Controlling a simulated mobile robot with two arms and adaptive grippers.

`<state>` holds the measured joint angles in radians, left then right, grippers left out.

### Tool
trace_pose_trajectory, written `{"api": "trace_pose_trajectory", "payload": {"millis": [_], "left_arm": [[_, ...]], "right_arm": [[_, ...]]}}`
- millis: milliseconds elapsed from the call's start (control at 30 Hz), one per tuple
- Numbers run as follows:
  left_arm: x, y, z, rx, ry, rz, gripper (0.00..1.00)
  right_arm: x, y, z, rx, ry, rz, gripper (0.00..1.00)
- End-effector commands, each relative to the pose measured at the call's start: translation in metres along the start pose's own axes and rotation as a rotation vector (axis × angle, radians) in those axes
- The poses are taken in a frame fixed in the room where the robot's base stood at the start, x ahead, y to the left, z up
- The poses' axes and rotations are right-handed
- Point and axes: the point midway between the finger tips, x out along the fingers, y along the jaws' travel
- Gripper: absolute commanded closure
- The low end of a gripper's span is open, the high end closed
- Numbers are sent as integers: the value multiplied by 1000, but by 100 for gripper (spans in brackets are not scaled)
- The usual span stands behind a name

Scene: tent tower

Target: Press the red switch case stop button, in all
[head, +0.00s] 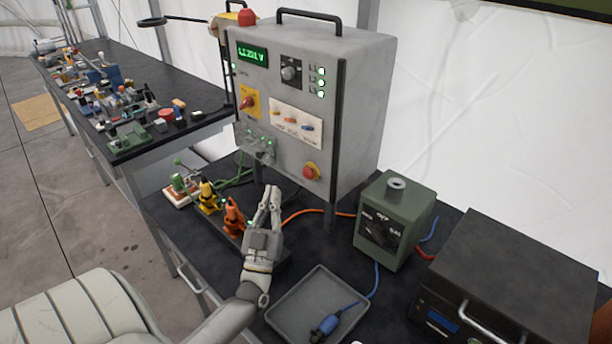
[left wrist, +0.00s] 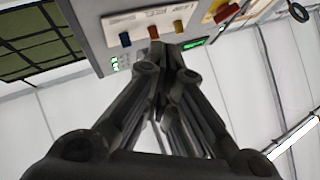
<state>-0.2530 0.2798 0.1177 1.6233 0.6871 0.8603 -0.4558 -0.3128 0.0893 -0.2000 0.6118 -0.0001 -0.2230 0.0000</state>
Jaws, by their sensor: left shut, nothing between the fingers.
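The grey switch case (head: 350,100) stands upright on the black bench. My right gripper is not in view.
A red rotary switch (head: 247,102) and toggles (head: 290,121) are also on the panel. Orange (head: 234,216) and yellow (head: 208,194) connectors stand left of my gripper. A grey tray (head: 290,305) holds a blue plug (head: 325,328). A green box (head: 395,220) stands right.

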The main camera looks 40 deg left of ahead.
Motion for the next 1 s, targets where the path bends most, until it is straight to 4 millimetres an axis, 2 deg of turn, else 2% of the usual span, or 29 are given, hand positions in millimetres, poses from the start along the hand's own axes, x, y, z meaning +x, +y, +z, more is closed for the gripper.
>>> {"api": "trace_pose_trajectory", "payload": {"millis": [100,233,600,1000], "left_arm": [[10,9,11,-1,2,1,100],[24,18,21,-1,2,1,100],[50,37,37,0,0,0,100],[52,39,39,0,-1,1,100]], "right_arm": [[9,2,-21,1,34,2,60],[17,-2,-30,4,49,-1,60],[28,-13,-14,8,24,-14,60],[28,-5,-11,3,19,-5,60]]}}
